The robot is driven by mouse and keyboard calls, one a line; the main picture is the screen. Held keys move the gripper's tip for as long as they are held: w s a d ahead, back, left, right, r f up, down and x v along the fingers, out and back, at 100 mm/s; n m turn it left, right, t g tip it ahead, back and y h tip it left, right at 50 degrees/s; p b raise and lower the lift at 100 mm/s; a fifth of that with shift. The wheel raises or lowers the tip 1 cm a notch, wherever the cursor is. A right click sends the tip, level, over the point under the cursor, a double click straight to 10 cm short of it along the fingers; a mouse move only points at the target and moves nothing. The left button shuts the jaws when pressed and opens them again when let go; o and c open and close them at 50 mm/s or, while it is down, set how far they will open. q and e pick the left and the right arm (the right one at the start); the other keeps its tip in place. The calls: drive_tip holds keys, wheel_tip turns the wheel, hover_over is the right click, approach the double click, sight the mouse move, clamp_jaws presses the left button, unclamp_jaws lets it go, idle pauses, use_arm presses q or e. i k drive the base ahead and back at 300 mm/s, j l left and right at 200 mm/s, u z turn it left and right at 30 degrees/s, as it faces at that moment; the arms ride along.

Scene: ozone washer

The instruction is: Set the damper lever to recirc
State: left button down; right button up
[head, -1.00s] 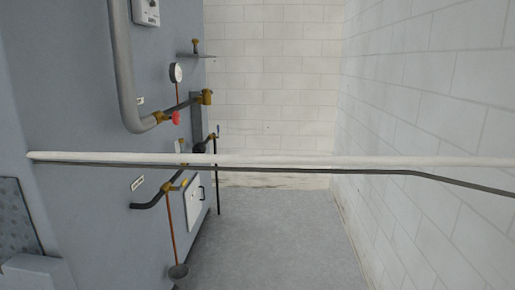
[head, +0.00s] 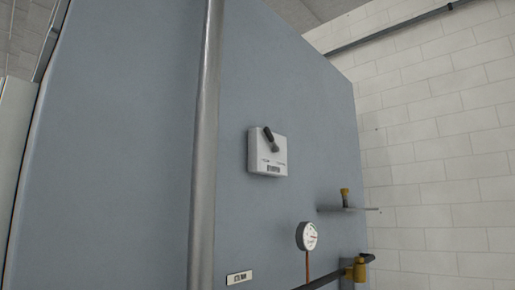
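A white box with a damper lever (head: 269,138) is mounted on the blue-grey panel, right of a thick vertical grey pipe. The lever has a black grip and points up and to the left from its pivot. Small labels (head: 272,168) are printed on the box below the lever, too small to read. Neither of my grippers is in the head view.
The vertical grey pipe (head: 206,150) stands left of the box. Below right are a round gauge (head: 307,236), a small shelf (head: 345,209) with a brass fitting, and a brass valve (head: 357,268). A white block wall (head: 440,150) closes the right side.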

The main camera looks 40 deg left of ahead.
sight(268, 133)
drive_tip(key=i+l+u, duration=0.15)
drive_tip(key=i+u, duration=0.25)
drive_tip(key=i+l+u, duration=0.2)
drive_tip(key=u, duration=0.2)
drive_tip(key=i+l+u, duration=0.55)
drive_tip(key=l+u, duration=0.25)
drive_tip(key=i+l+u, duration=0.1)
drive_tip(key=l, duration=0.3)
drive_tip(key=i+j, duration=0.05)
